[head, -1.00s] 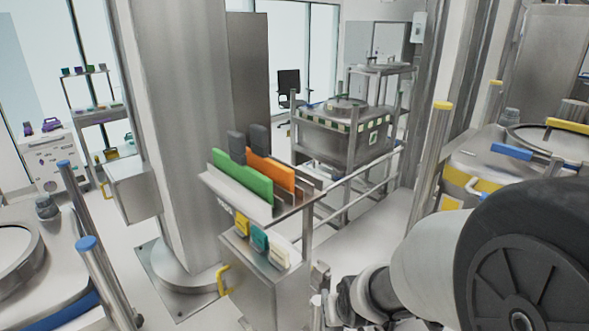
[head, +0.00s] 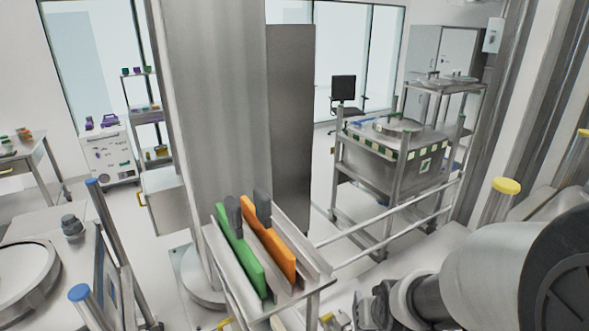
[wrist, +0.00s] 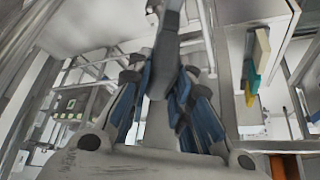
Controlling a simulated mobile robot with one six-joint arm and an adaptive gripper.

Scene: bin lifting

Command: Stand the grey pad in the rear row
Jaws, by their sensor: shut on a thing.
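My gripper (wrist: 163,85), with blue-sided fingers, is shut on a grey piece (wrist: 168,42) that extends upward in the wrist view. It looks like the grey pad; its far end is cut off at the top. In the head view the fingers and the held piece cannot be made out. The slotted metal rack (head: 224,270) stands at lower centre. A green pad (head: 241,258) stands in its left slot and an orange pad (head: 270,246) in the middle, each with a dark grey handle. The slot right of the orange pad looks bare. My arm is to the rack's right.
Yellow, teal and cream pieces (wrist: 253,72) show on the right in the wrist view. A metal column (head: 215,110) rises behind the rack. Rails (head: 375,245) and a framed machine (head: 395,160) stand behind right. A post with a yellow cap (head: 506,187) stands near my arm.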

